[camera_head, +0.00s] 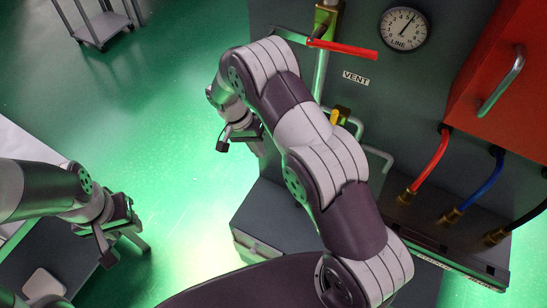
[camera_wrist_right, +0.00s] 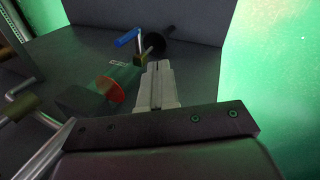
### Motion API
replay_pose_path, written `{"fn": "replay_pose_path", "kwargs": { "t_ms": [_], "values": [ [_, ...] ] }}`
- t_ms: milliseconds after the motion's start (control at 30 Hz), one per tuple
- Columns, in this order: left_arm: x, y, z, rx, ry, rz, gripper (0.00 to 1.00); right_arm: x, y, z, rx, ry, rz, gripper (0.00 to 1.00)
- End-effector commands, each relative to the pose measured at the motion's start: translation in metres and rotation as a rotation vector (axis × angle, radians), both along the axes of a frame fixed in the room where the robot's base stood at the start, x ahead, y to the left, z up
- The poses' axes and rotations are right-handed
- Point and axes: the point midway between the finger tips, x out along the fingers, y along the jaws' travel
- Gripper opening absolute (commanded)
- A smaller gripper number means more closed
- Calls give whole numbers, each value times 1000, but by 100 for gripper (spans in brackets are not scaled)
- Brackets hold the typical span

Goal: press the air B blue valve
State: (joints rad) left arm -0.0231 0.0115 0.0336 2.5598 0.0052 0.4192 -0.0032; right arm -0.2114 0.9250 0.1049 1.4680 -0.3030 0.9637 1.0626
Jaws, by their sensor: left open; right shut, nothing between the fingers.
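A small blue lever (camera_wrist_right: 127,37) shows at the upper middle of the right wrist view, beside a brass-coloured fitting and a dark round part. A small label (camera_wrist_right: 118,64) sits below it; its text is too small to read. My right gripper (camera_wrist_right: 159,66) is shut and empty, its fingertips just below and to the right of the blue lever in the picture. I cannot tell whether they touch anything. In the head view my right arm covers this area and I cannot make out the blue lever. My left gripper (camera_head: 129,254) is open and empty at the lower left.
A red lever (camera_head: 343,49) marked VENT and a gauge (camera_head: 404,28) are on the grey panel. A red box (camera_head: 505,80) and hoses are at the right. A red disc (camera_wrist_right: 110,88) lies left of my right fingers. A cart (camera_head: 100,28) stands far back on open green floor.

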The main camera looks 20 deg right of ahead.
Motion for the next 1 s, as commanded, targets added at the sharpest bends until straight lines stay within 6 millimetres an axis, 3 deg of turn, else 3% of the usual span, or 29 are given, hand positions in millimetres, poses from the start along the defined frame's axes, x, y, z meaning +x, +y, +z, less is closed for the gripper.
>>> {"fn": "replay_pose_path", "kwargs": {
  "t_ms": [367, 667, 767, 900, 1000],
  "values": [
    [0, 0, -7, 0, -1, 0, 43, -1, -1, -5, 0, -5, -9, 0],
    [-1, 0, -71, 0, 0, 0, 43, -12, -15, -59, 1, -7, -10, 0],
    [-1, 0, -83, 0, 0, 0, 43, -17, -21, -76, 0, -6, -9, 0],
    [0, 0, -68, 0, -1, 0, 43, -25, -30, -91, 1, -1, -9, 0],
    [0, 0, -58, 0, -1, 0, 43, -34, -44, -87, 1, -5, -11, 0]
  ]
}}
